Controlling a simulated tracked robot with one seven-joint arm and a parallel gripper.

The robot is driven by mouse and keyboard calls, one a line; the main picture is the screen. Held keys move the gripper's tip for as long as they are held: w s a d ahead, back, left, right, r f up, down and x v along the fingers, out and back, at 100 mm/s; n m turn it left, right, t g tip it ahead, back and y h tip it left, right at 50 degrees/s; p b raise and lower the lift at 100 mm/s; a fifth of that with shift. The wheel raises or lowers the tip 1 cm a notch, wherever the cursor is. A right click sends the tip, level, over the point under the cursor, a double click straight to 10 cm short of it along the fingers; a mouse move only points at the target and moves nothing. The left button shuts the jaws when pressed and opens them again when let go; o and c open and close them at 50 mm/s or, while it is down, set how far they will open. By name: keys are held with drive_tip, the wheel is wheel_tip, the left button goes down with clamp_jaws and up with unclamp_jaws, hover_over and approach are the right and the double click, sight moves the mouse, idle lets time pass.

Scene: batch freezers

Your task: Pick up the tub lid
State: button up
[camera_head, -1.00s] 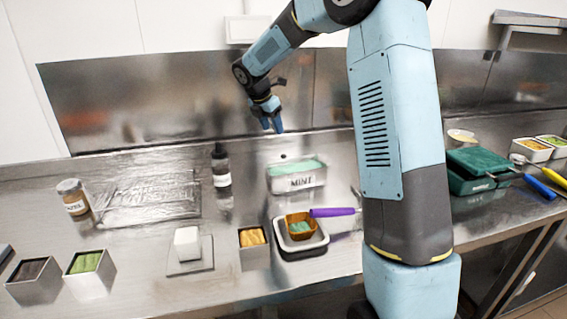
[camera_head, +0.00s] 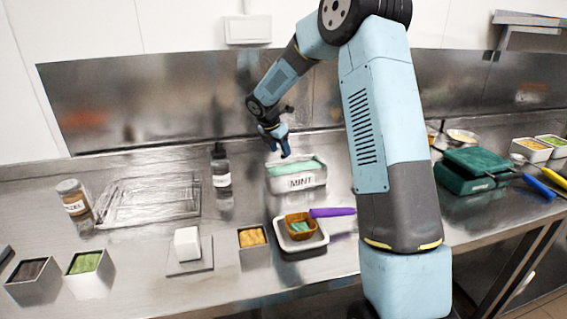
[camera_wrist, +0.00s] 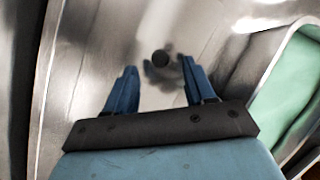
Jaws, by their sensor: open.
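My gripper (camera_head: 277,150) is open above the back edge of the white MINT tub (camera_head: 298,182), which holds green ice cream. In the wrist view its two blue fingers (camera_wrist: 159,65) are spread, with nothing held between them. A small dark round knob (camera_wrist: 161,58) shows between and beyond the fingertips, on a shiny metal surface. It looks like the tub lid's knob, but the lid's outline is hard to tell from the steel counter. The MINT tub's edge and green filling (camera_wrist: 290,85) are at the right.
A dark bottle (camera_head: 221,168) stands left of the tub. A clear tray-like sheet (camera_head: 150,200) and a jar (camera_head: 74,198) are farther left. A small tray (camera_head: 300,246) with a brown cup and a purple-handled tool (camera_head: 331,212) lie in front. A green appliance (camera_head: 475,165) is at the right.

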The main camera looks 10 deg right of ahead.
sight(282, 155)
drive_tip(key=shift+x, duration=1.55)
drive_tip(key=shift+c, duration=0.5)
clamp_jaws()
